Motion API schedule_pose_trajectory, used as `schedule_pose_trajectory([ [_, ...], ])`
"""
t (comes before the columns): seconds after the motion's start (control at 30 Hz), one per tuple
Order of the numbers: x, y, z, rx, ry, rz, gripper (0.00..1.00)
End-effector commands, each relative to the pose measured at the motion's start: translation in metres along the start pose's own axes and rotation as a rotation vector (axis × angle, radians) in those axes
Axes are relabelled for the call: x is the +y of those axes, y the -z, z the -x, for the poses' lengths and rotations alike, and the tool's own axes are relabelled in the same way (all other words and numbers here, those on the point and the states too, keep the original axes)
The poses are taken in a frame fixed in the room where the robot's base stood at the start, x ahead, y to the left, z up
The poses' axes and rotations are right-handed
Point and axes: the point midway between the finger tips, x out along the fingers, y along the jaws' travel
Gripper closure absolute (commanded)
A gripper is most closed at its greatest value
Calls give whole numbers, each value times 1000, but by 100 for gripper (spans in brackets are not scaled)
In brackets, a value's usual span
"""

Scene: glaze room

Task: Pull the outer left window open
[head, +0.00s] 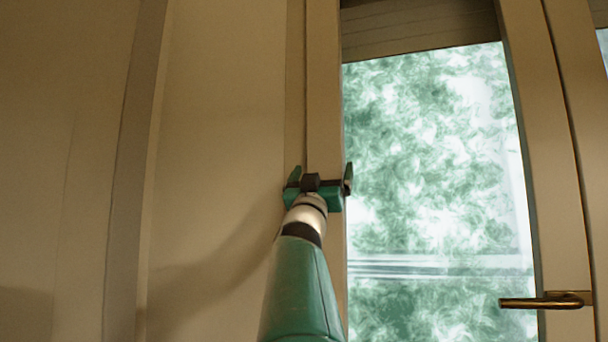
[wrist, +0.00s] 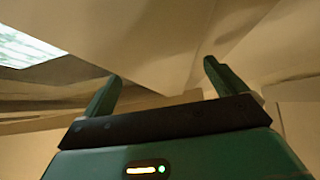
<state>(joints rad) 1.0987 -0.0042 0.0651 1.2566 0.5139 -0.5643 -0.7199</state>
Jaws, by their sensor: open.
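The window (head: 522,150) has a tan frame and a glass pane with green foliage behind it, at the right of the head view. Its brass lever handle (head: 545,301) points left at the lower right. My gripper (head: 320,180) is in front of the window's left frame post, well to the left of the handle and higher in the picture. In the wrist view my gripper (wrist: 160,80) has its two green fingers spread wide with nothing between them. The handle is not in the wrist view. The gripper's distance from the frame is hard to tell.
A plain tan wall (head: 220,100) fills the left of the head view, with a vertical trim strip (head: 135,170). A slatted blind (head: 420,25) hangs at the top of the window. Another window frame (head: 580,120) stands at the far right.

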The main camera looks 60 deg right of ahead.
Motion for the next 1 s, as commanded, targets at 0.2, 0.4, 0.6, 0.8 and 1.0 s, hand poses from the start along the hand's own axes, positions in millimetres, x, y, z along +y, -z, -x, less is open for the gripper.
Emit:
schedule_pose_trajectory([
  [0.2, 0, 0, 0, 0, 0, 0, 4],
  [0.4, 0, 0, 0, 0, 0, 1, 43],
  [0.6, 0, 1, 0, 1, -1, 1, 67],
  [0.8, 1, 2, 1, 1, -5, 6, 67],
  [1.0, 2, 5, 4, 1, -22, 22, 67],
])
